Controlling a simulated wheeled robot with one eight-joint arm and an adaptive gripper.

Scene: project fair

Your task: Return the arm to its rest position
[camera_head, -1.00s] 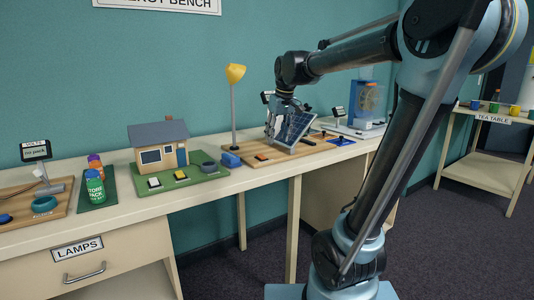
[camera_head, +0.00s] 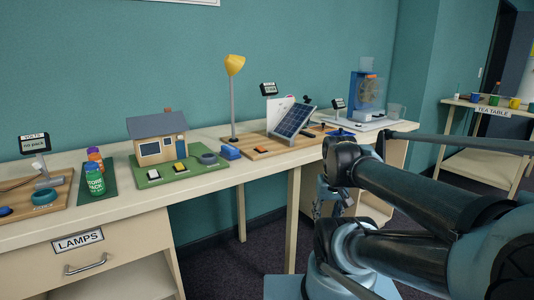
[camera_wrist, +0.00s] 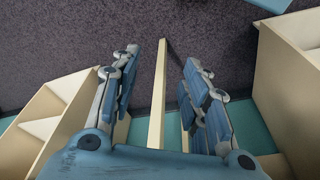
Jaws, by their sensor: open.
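My gripper (camera_wrist: 160,90) is open and empty in the wrist view, its two blue fingers spread apart and pointing at the dark carpet. In the head view my arm is folded low at the right, in front of the bench's front edge. The gripper (camera_head: 328,200) hangs there below the bench top, partly hidden by my own arm links. It touches nothing that I can see.
A bench leg (camera_wrist: 158,95) and open cabinets (camera_wrist: 285,85) lie around the gripper. The tea table (camera_head: 490,160) stands back right.

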